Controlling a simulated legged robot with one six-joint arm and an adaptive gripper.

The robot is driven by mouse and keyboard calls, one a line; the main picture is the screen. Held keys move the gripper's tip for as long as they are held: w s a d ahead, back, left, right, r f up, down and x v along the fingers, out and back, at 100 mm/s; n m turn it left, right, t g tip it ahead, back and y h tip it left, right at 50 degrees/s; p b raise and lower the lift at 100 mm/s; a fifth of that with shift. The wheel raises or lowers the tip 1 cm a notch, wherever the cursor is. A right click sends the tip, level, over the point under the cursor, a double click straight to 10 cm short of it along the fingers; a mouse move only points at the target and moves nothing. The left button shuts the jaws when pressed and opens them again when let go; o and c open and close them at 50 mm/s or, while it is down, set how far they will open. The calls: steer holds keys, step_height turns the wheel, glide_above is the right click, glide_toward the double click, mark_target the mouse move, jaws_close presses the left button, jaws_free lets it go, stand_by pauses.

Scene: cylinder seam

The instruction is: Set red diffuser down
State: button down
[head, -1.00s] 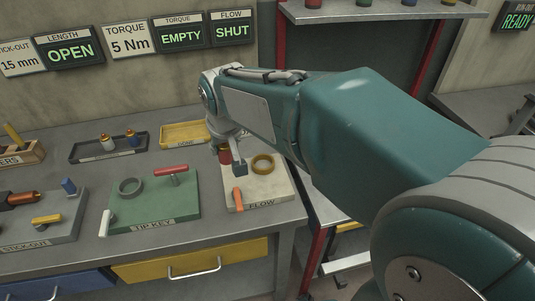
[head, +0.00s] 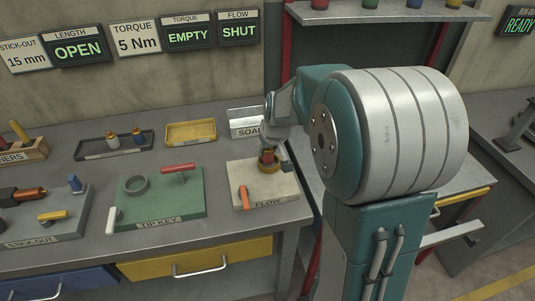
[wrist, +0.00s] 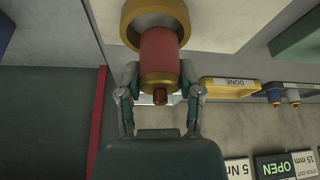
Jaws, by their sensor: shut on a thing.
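The red diffuser (head: 268,156) is held upright over the brass ring (head: 271,169) on the pale FLOW board (head: 242,175). In the wrist view the red diffuser (wrist: 160,52) has a brass collar and a dark tip on its near end. Its far end overlaps the brass ring (wrist: 131,22); I cannot tell whether it rests inside or just above. My gripper (wrist: 160,76) is shut on the diffuser, one finger on each side. In the head view my gripper (head: 276,153) is partly hidden by my wrist.
An orange lever (head: 244,197) stands on the board's front left. The green TIP KEY board (head: 150,207) is to the left. A white SOAK tray (head: 243,124) and yellow DONE tray (head: 191,132) stand behind. The FLOW sign (head: 235,29) reads SHUT.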

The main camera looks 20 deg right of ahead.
steer(key=shift+a+f, duration=0.1)
steer(key=shift+f, duration=0.8)
steer(key=shift+d, duration=0.35)
steer(key=shift+c, duration=1.3)
jaws_free()
steer(key=shift+f, duration=0.1)
steer(key=shift+a, duration=0.2)
steer(key=v, duration=1.2)
